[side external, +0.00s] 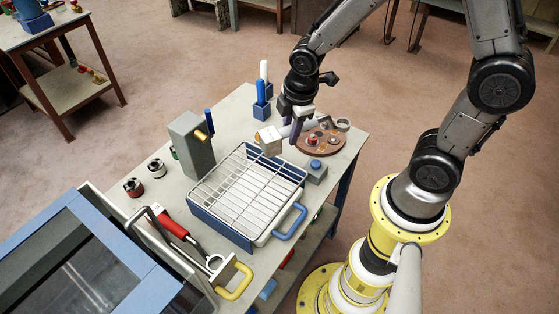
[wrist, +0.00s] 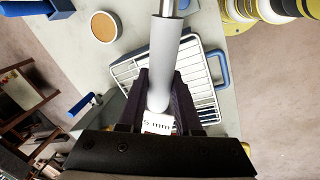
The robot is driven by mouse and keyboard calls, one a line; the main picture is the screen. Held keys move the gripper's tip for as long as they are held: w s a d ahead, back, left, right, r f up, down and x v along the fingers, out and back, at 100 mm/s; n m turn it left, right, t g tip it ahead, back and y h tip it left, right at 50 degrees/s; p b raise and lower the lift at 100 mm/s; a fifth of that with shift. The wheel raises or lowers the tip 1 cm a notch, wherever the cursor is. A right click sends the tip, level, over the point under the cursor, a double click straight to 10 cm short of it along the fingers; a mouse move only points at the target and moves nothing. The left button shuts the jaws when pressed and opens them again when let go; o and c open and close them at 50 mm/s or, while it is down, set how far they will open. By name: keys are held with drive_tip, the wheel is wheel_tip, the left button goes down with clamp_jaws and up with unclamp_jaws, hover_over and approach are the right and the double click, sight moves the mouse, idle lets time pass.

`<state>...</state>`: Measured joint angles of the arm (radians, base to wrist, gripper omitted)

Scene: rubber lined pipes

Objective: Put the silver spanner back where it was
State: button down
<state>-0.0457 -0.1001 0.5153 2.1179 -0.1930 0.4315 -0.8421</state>
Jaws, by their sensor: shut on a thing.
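My gripper (wrist: 161,103) is shut on a tool with a grey cylindrical handle (wrist: 164,60) and a silver shaft (wrist: 168,7); this looks like the silver spanner. Its working end runs out of the wrist view. A white "5 mm" label (wrist: 158,124) shows by the handle's end.
A wire rack on a blue-sided tray (side external: 222,226) fills the middle of the table. A brown round board (side external: 308,147) with small parts and a grey button box (side external: 315,172) are close by.

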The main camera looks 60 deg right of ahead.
drive_tip(key=s+a+r+n, duration=0.4)
drive_tip(key=s+a, duration=0.4)
drive_tip(key=a, duration=0.2)
drive_tip(key=shift+s+n+y, duration=0.25)
drive_tip(key=shift+n+y, duration=0.05)
drive_tip(key=shift+n, duration=0.3)
drive_tip(key=shift+a, duration=0.1)
drive_tip(key=w+a+f, duration=0.1)
drive_tip(key=w+f, duration=0.1)
drive_tip(key=w, duration=0.1)
drive_tip(key=w+a+f, duration=0.2)
drive_tip(key=w+f, duration=0.1)
drive_tip(key=w, duration=0.1)
drive_tip(key=w+a+f, duration=0.2)
drive_tip(key=w+f, duration=0.1)
drive_tip(key=w, duration=0.1)
drive_tip(key=shift+w, duration=0.25)
drive_tip(key=shift+w+a+f, duration=0.15)
drive_tip(key=shift+w+f, duration=0.3)
drive_tip(key=shift+f, duration=0.2)
drive_tip(key=shift+w+a+f, duration=0.1)
drive_tip(key=shift+w+f, duration=0.05)
drive_tip(key=shift+f, duration=0.65)
drive_tip(key=shift+w+f, duration=0.1)
drive_tip(key=shift+f, duration=0.9)
